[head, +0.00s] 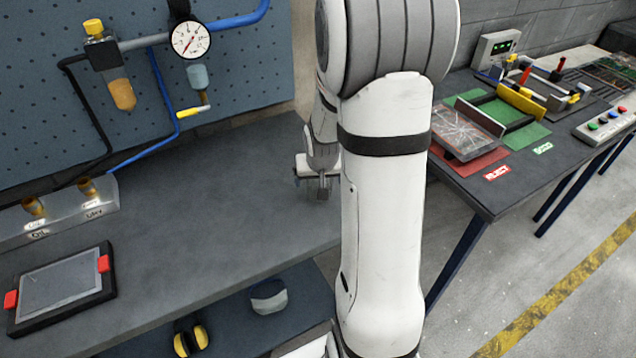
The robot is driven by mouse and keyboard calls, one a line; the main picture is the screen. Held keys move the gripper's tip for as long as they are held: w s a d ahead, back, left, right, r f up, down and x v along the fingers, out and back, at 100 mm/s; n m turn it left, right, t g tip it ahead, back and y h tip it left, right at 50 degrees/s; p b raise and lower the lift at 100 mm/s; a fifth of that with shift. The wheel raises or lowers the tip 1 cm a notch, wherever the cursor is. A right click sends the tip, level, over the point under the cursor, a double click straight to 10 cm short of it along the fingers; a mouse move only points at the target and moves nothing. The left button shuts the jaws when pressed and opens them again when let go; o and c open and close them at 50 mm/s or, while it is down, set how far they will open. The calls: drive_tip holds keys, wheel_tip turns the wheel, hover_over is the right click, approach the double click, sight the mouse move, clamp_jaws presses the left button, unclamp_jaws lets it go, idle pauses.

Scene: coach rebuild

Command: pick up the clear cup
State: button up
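I cannot make out a loose clear cup with certainty. A pale bluish, see-through bowl (197,77) hangs under the round gauge on the pegboard, upper left. An amber bowl (123,95) hangs to its left under a yellow-topped fitting. My gripper (316,193) is small in the head view, pointing down over the right end of the grey bench, well right of and below both bowls. Its fingers are too small to tell open from shut. A faint see-through patch shows at its left side, but I cannot tell what it is. My arm hides the area to its right.
The grey bench (200,215) is mostly clear. A clear-sided stand (62,215) with two amber-brown pieces and a framed tablet (60,287) with red clips occupy its left end. Blue and black hoses run down the pegboard (250,75). A second table (480,195) stands right.

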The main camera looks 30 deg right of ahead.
drive_tip(key=shift+w+f, duration=0.2)
drive_tip(key=shift+f, duration=0.25)
drive_tip(key=shift+c, duration=0.3)
drive_tip(key=c, duration=1)
